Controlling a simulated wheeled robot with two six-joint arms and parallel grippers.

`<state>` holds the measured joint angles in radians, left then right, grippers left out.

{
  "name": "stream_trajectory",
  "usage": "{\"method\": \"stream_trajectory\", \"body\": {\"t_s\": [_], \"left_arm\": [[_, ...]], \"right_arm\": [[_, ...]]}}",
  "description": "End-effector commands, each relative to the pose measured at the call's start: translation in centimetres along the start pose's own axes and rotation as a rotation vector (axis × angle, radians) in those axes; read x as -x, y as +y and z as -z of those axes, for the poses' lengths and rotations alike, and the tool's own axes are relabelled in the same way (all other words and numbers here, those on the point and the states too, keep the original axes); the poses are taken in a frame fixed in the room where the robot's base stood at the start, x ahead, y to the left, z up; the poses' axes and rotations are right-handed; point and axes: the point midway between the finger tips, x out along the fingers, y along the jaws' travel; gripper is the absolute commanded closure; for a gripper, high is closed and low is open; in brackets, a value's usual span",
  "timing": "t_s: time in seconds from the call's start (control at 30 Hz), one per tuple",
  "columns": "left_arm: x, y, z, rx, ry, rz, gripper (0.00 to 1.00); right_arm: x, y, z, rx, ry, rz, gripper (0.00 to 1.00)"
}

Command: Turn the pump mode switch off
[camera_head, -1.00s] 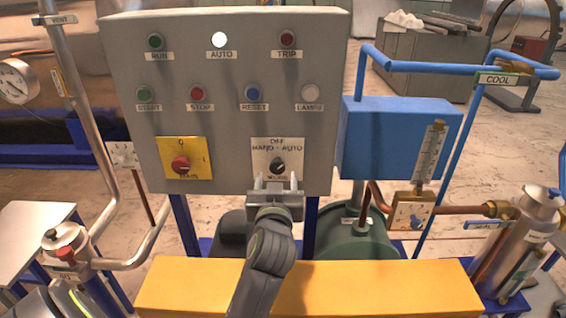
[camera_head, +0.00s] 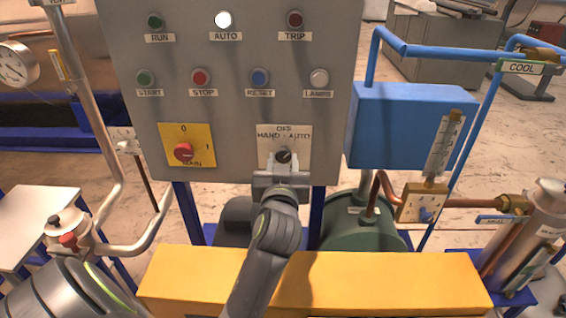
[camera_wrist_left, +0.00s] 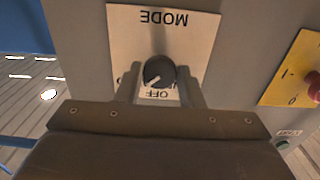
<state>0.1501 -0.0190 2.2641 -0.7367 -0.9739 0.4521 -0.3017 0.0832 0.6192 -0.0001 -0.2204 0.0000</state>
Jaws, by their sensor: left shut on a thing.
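The pump mode switch is a black round knob (camera_head: 283,157) on a pale plate (camera_head: 298,133) marked OFF, HAND and AUTO, low on the right of the grey panel. In the left wrist view the plate (camera_wrist_left: 190,45) is upside down. There the knob (camera_wrist_left: 158,70) shows a white pointer line slanting to the lower left, between OFF and the AUTO side. My left gripper (camera_head: 284,164) is at the switch, its two fingers (camera_wrist_left: 164,84) on either side of the knob and shut on it. The gripper partly hides the plate's lower half. My right gripper is not in view.
The grey panel (camera_head: 230,105) also carries a red main switch (camera_head: 184,152) on yellow, several buttons and a lit white AUTO lamp (camera_head: 223,20). A yellow beam (camera_head: 380,280) crosses below. A blue box (camera_head: 410,125) and pipes stand right; a silver pipe (camera_head: 97,110) stands left.

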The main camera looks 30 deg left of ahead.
Motion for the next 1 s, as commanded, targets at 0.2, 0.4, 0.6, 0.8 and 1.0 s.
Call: {"method": "stream_trajectory", "body": {"t_s": [0.2, 0.4, 0.6, 0.8, 1.0], "left_arm": [[0.0, 0.0, 0.0, 0.029, 0.001, 0.000, 0.89], [0.0, 0.1, 0.0, 0.126, 0.003, 0.000, 0.89], [0.0, 0.1, -0.1, 0.285, 0.004, 0.000, 0.89], [0.0, 0.1, 0.0, 0.457, 0.004, -0.001, 0.89], [0.0, 0.1, 0.0, 0.604, 0.003, -0.001, 0.89]], "right_arm": [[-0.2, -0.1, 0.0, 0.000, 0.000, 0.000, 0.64], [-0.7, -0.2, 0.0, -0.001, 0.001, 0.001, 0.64], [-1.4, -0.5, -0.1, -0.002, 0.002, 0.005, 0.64], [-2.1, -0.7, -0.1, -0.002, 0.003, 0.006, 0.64], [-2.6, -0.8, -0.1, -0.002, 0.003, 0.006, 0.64]]}}
